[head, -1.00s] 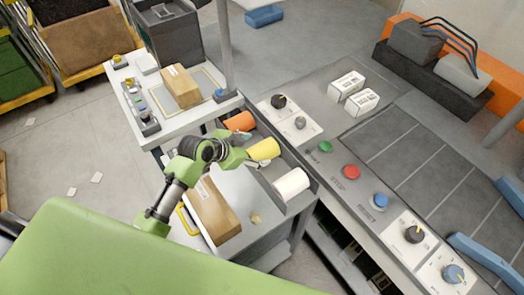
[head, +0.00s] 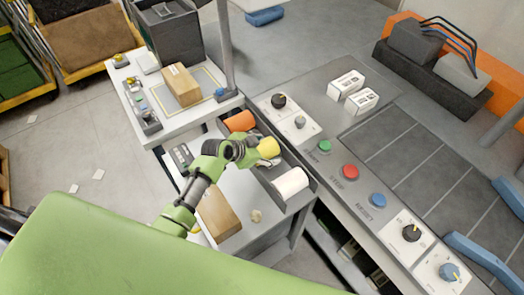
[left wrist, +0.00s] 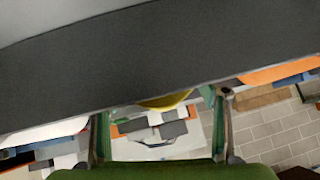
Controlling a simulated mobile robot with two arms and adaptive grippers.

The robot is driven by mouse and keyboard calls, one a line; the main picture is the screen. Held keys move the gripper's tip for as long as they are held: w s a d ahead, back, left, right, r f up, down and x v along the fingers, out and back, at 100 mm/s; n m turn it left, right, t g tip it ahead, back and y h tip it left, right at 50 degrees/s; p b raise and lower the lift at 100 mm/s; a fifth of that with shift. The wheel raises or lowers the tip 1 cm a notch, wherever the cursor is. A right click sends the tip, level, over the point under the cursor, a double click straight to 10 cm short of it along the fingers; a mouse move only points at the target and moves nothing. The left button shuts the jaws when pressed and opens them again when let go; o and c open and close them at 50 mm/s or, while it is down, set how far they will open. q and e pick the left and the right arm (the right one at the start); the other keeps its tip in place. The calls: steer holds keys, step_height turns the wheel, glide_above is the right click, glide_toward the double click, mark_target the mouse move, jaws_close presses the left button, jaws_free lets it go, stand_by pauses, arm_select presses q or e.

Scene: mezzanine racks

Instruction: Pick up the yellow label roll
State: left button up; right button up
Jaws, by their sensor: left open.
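The yellow label roll (head: 268,148) lies in a grey tray (head: 268,183) between an orange roll and a white roll. My left gripper (head: 255,152) is open at the roll's left end and hides part of it. In the left wrist view a strip of the yellow roll (left wrist: 166,100) shows between the spread fingers (left wrist: 158,108), below a wide dark band that hides the rest. I cannot tell whether the fingers touch the roll. My right gripper is not in view.
The orange roll (head: 240,121) and the white roll (head: 290,183) lie close on either side. A brown box (head: 218,214) sits left of the tray. A panel with a green button (head: 324,146) and a red button (head: 350,172) is to the right.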

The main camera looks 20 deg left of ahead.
arm_select(q)
steer(key=c, duration=1.4)
steer(key=shift+r, duration=0.1)
